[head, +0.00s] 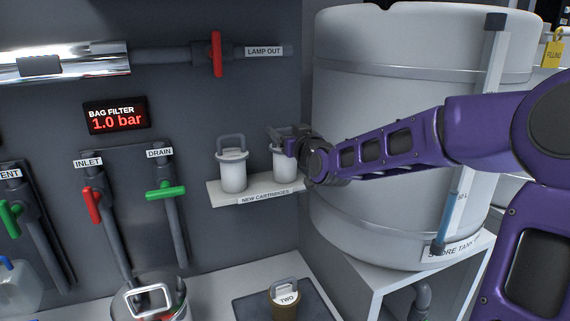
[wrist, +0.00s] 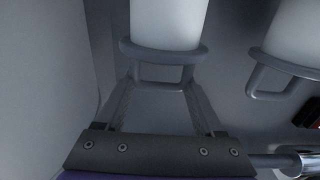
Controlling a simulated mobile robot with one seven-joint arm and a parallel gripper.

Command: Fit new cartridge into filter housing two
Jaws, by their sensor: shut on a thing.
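A new white cartridge (head: 285,170) with a grey cap and loop handle stands at the right end of the shelf. My gripper (head: 287,138) is shut on its handle from the right. In the wrist view the fingers (wrist: 165,85) lie at both sides of the handle, and the white body (wrist: 168,22) shows beyond it. A second new cartridge (head: 232,168) stands to its left, apart from the gripper. A brownish cartridge-like piece (head: 285,305) with a grey handle and a "TWO" label stands low on a dark tray. No housing labelled two shows clearly.
The "NEW CARTRIDGES" shelf (head: 225,195) is on the wall. A large white tank (head: 400,210) stands close on the right. Red and green valve handles are at the left, including the drain handle (head: 166,192). A container with a metal handle (head: 150,300) is at the lower left.

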